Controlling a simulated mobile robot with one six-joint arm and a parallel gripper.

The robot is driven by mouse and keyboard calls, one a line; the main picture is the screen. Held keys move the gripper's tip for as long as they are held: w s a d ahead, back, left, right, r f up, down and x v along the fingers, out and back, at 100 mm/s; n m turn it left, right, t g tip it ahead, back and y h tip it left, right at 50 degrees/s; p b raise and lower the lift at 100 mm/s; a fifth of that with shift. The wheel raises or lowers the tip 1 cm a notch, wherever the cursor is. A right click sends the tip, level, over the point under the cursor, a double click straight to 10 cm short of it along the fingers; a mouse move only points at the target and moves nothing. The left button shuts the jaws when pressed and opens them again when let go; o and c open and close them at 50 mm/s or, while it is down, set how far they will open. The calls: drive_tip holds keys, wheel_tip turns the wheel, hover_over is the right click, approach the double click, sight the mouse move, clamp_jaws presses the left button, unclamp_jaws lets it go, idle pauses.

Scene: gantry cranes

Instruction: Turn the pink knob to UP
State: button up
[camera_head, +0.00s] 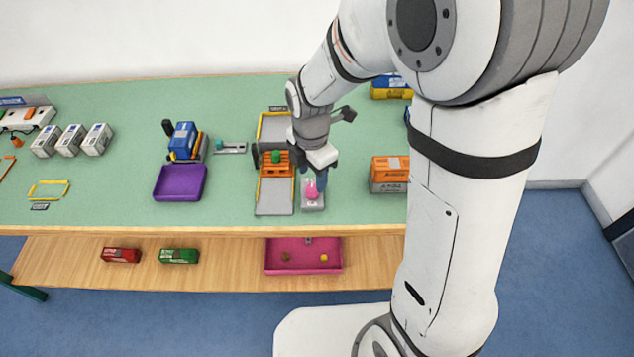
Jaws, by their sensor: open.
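The pink knob (311,190) stands on a small grey plate (313,208) near the front edge of the green table, right of the grey lane with yellow edges. My gripper (317,178) is open and points down right at the knob, with its fingers close around or just above it. I cannot tell whether the fingers touch it. The wrist hides part of the plate's far side. The labels on the plate are too small to read, so the knob's setting cannot be told.
An orange crane part (276,162) stands close left of my gripper. Stacked orange and grey containers (390,172) stand to the right. A purple tray (180,183) and a blue machine (184,140) are further left. A pink tray (303,257) lies on the lower shelf. Green table between is clear.

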sight(312, 188)
drive_tip(key=shift+f, duration=2.2)
drive_tip(key=shift+c, duration=0.3)
